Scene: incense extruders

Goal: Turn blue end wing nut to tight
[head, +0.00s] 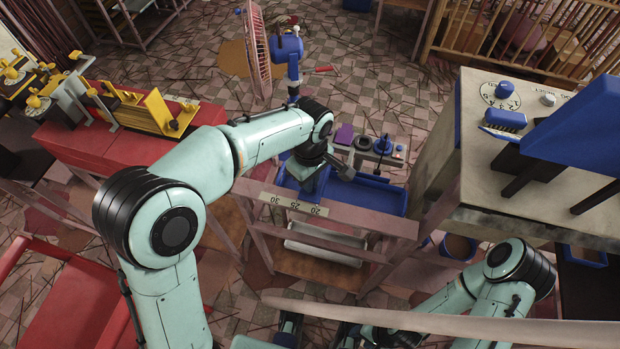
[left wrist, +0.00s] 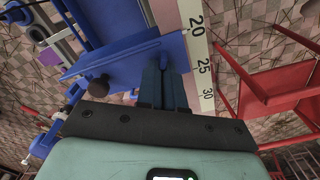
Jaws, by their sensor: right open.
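My left arm reaches across the head view, and its gripper (head: 338,170) is low at the blue tray-like frame (head: 375,195). In the left wrist view the two dark fingers of my left gripper (left wrist: 164,70) are close together, pointing at the blue plate (left wrist: 115,50).
A scale strip (head: 295,205) with numbers runs along the frame's near edge. A dark knob (left wrist: 97,86) is close left of my fingers in the wrist view. A red bench (head: 70,145) with yellow parts stands left, and a pale cabinet (head: 490,180) right.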

